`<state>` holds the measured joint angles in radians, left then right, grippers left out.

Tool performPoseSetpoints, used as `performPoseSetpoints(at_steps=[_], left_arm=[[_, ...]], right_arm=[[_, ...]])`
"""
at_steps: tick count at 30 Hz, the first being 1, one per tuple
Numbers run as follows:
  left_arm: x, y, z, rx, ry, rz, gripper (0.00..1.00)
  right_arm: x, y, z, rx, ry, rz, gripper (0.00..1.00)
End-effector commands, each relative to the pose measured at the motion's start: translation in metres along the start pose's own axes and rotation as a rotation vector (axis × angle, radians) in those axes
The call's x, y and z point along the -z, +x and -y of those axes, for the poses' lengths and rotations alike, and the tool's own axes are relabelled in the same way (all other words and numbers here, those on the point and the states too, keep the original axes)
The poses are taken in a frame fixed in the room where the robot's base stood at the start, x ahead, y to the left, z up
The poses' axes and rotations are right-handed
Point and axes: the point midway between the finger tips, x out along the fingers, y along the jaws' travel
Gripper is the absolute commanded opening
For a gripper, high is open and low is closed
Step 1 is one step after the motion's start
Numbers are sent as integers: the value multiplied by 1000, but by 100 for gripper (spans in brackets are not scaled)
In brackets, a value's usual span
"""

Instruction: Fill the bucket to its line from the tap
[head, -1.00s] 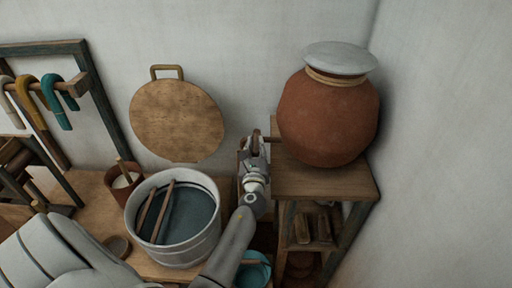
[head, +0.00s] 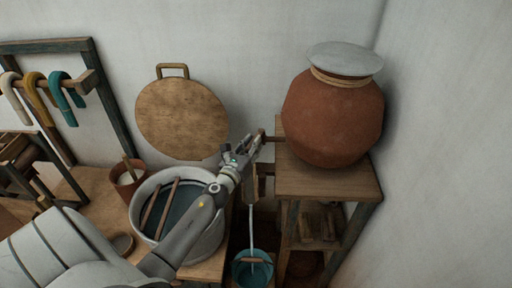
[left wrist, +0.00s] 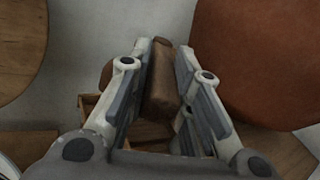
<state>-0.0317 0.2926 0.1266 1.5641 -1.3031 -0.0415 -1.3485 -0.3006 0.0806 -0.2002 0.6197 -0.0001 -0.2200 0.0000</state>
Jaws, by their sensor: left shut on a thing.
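The large brown clay pot (head: 333,118) stands on a wooden stand, with a wooden tap (head: 266,139) on its left side. My left gripper (head: 254,143) is at the tap. In the left wrist view my left gripper (left wrist: 163,85) is shut on a brown wooden piece, the tap handle (left wrist: 161,80). A thin pale stream of water (head: 252,225) runs straight down below the tap into the teal bucket (head: 242,274). The bucket is low down, left of the stand. Its fill line and water level are too small to tell. My right gripper is out of view.
A grey metal tub (head: 211,246) with two sticks across it is on the wooden table, partly behind my left arm. The wooden stand (head: 331,180) is right of the bucket. A round wooden board (head: 182,118) leans on the wall.

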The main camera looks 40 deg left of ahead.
Motion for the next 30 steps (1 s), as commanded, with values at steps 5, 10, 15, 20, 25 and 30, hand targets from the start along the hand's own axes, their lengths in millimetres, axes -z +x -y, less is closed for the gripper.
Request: performPoseSetpoints(at_steps=[5, 10, 15, 20, 25, 30], left_arm=[[-2, 1, -6, 71, 2, -10, 0], [-4, 1, -6, 89, 0, -14, 0], [-4, 1, -6, 88, 0, -14, 0], [-5, 1, -6, 87, 0, -13, 31], [-4, 1, -6, 87, -1, -14, 43], [-3, 0, -6, 87, -1, -15, 43]], right_arm=[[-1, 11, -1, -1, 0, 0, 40], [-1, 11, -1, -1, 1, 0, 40], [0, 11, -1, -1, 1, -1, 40], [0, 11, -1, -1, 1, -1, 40], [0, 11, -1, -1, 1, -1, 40], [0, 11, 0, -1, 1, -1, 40]])
